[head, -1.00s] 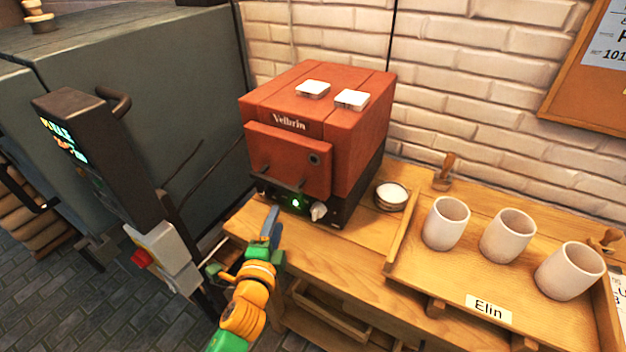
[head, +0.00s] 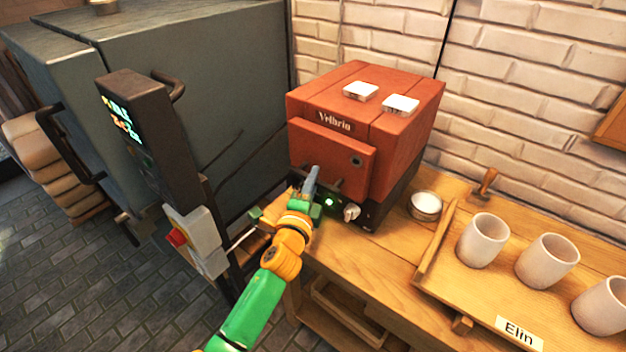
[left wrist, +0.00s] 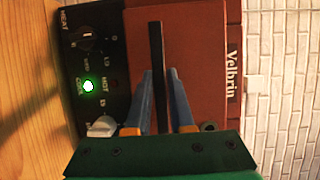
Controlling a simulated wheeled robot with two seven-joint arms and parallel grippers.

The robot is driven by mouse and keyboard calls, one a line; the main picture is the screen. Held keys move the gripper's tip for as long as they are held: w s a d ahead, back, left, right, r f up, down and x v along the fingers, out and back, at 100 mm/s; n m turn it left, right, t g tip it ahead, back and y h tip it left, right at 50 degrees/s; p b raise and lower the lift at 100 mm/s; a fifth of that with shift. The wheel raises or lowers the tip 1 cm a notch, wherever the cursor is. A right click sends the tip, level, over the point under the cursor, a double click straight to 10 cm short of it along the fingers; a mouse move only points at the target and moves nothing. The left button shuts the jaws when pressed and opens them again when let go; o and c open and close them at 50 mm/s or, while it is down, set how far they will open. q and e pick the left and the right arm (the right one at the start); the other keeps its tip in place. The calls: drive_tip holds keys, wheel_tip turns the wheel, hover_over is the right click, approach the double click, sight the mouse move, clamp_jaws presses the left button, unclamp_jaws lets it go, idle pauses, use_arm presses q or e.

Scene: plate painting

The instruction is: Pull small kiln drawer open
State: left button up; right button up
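The small kiln (head: 415,125) is a red-brown box labelled Velbrin on a wooden bench. My left gripper (head: 310,182) is at the handle, in front of the drawer. In the left wrist view its two blue fingers (left wrist: 160,85) lie on either side of the bar, with small gaps visible. Whether they touch it farther in is hidden. My right gripper is in neither view.
A control strip with a green light (head: 329,202) and knob (head: 351,212) lies below the drawer. A white-filled bowl (head: 425,205) and a tray (head: 430,255) of cups stand at right. A large grey kiln (head: 225,100) and a control post (head: 150,135) stand at left.

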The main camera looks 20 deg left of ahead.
use_arm(q)
clamp_jaws()
drive_tip(key=shift+f, duration=0.1)
idle(1.1)
